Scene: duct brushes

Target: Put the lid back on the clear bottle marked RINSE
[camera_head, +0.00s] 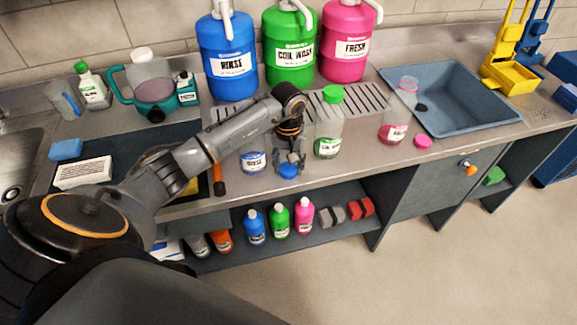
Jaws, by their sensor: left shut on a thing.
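The clear bottle marked RINSE (253,161) stands upright near the counter's front edge, with a little blue liquid in it. My left arm crosses in front of its upper part, so its mouth is hidden. My left gripper (289,168) points down just right of this bottle, apart from it. It is shut on a blue lid (288,171), low near the counter's front edge. I cannot tell whether the lid touches the counter. My right gripper is not in view.
A clear bottle with a green lid (329,130) stands right of the gripper. Further right are a clear FRESH bottle (394,128) and a loose pink lid (423,141). Large blue (228,60), green (290,48) and pink (347,45) jugs stand behind. A sink basin (460,115) is at right.

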